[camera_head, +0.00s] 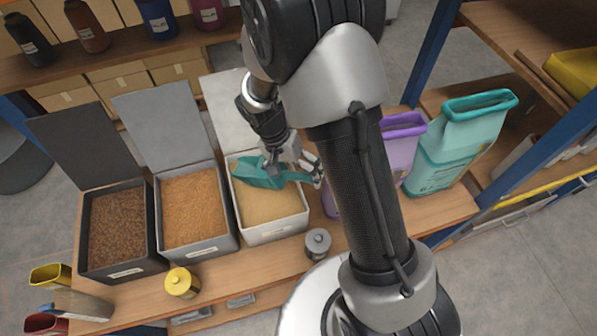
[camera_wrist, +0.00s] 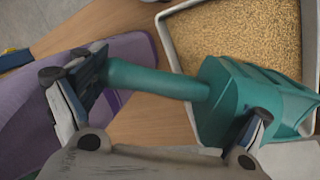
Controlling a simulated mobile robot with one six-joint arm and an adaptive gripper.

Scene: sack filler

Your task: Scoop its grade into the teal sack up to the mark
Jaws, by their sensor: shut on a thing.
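My gripper (camera_head: 296,166) is shut on the teal scoop (camera_head: 262,173) and holds it over the white bin (camera_head: 291,230) of pale golden grain. In the wrist view the scoop's handle (camera_wrist: 150,79) lies between my fingers, and its bowl (camera_wrist: 235,98) overlaps the bin's rim (camera_wrist: 183,60). Whether the bowl touches the grain or carries any is unclear. The teal sack (camera_head: 452,150) stands upright with an open top at the right of the bench, apart from the scoop. Its fill mark cannot be made out.
A purple sack (camera_head: 402,135), partly behind my arm, stands between the white bin and the teal sack. To the left are a grey bin (camera_head: 196,250) of orange grain and a black bin (camera_head: 120,275) of brown pellets. Yellow (camera_head: 182,284) and grey (camera_head: 318,243) canisters stand in front.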

